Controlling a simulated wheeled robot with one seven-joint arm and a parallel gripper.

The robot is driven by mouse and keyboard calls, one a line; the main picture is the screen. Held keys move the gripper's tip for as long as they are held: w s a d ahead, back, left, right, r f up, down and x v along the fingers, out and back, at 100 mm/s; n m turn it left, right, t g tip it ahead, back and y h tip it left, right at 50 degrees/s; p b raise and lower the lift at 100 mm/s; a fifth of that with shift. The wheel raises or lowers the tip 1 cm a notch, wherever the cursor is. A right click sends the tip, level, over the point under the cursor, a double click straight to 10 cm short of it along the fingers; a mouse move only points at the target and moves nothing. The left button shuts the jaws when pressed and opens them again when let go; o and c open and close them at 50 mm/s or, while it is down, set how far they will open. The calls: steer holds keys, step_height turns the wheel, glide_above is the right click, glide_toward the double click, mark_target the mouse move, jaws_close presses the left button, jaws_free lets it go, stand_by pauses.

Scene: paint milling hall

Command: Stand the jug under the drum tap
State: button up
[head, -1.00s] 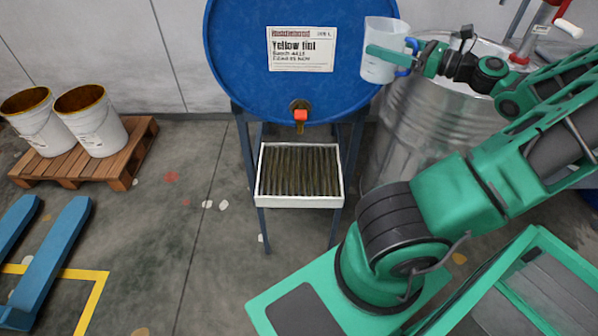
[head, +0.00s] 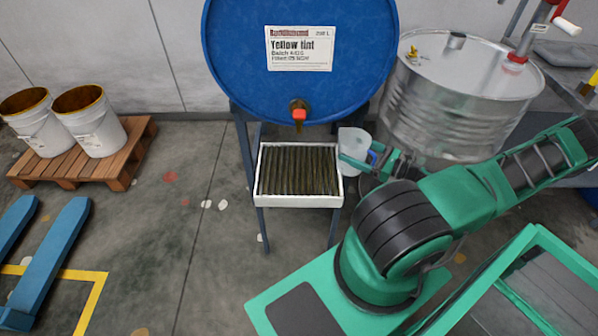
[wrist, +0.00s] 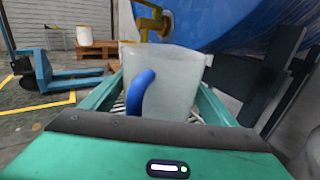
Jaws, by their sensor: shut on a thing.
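The white translucent jug (head: 352,143) with a blue handle is beside the right edge of the slatted drip tray (head: 297,201), near tray height in the head view. My gripper (head: 362,163) is shut on the jug, which looks upright. In the wrist view the jug (wrist: 166,85) stands between my green fingers, its blue handle towards the camera. The blue drum (head: 300,90) lies on its side on a stand, with a brass tap (head: 299,112) with a red top above the tray's back part. The tap (wrist: 152,18) shows behind the jug's rim in the wrist view. The jug's base is hidden.
A steel drum (head: 455,100) stands close behind my arm at the right. A stand leg (head: 334,225) rises near the jug. White buckets (head: 92,120) on a wooden pallet (head: 120,165) and a blue pallet truck (head: 50,265) are at left. The tray slats are bare.

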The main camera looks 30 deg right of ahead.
mark_target(341, 166)
steer(key=a+f, duration=0.2)
steer(key=f, duration=0.1)
steer(key=a+f, duration=0.2)
steer(key=shift+s+f, duration=0.15)
steer(key=shift+s, duration=0.1)
steer(key=shift+w+a+f, duration=0.15)
steer(key=shift+a+f, duration=0.05)
steer(key=shift+a, duration=0.05)
steer(key=f+x, duration=0.1)
steer(key=x, duration=0.4)
steer(key=f+x, duration=0.1)
steer(key=x, duration=0.5)
steer(key=f+x, duration=0.1)
steer(key=x, duration=0.5)
steer(key=shift+w+a+f, duration=0.15)
steer(key=shift+a+f, duration=0.1)
steer(key=shift+a, duration=0.05)
steer(key=shift+f, duration=0.1)
steer(key=o, duration=1.1)
steer(key=shift+c, duration=0.2)
